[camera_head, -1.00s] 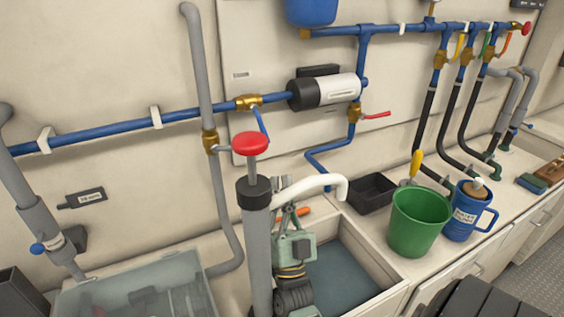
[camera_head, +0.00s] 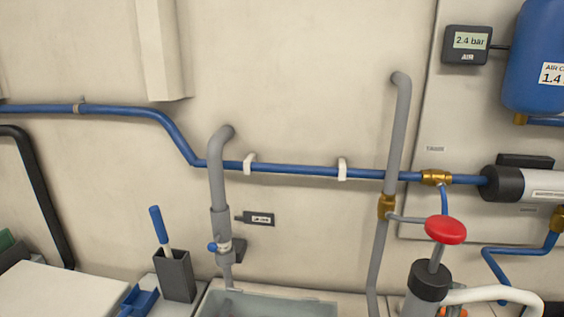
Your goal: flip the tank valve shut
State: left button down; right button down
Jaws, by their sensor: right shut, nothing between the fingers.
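A small blue knob (camera_head: 213,247) sits on a grey fitting of the standing grey pipe (camera_head: 217,185) at left centre. A brass fitting (camera_head: 557,220) is cut by the right edge, and no lever shows on it. I cannot tell which fitting is the tank valve, as no readable label names it. Only the tip of my right gripper (camera_head: 454,312) shows at the bottom edge, beside the hand pump's black collar (camera_head: 430,280). It is shut and empty, apart from the fittings above; most of it is out of frame. My left gripper is out of view.
The red-knobbed pump (camera_head: 445,230) and its white spout (camera_head: 490,294) stand at lower right. A blue pipe (camera_head: 300,170) with brass fittings (camera_head: 435,178) runs along the wall. A clear bin (camera_head: 270,303) and a dark holder (camera_head: 175,276) stand below.

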aim_at(442, 187)
jog(key=k, duration=1.5)
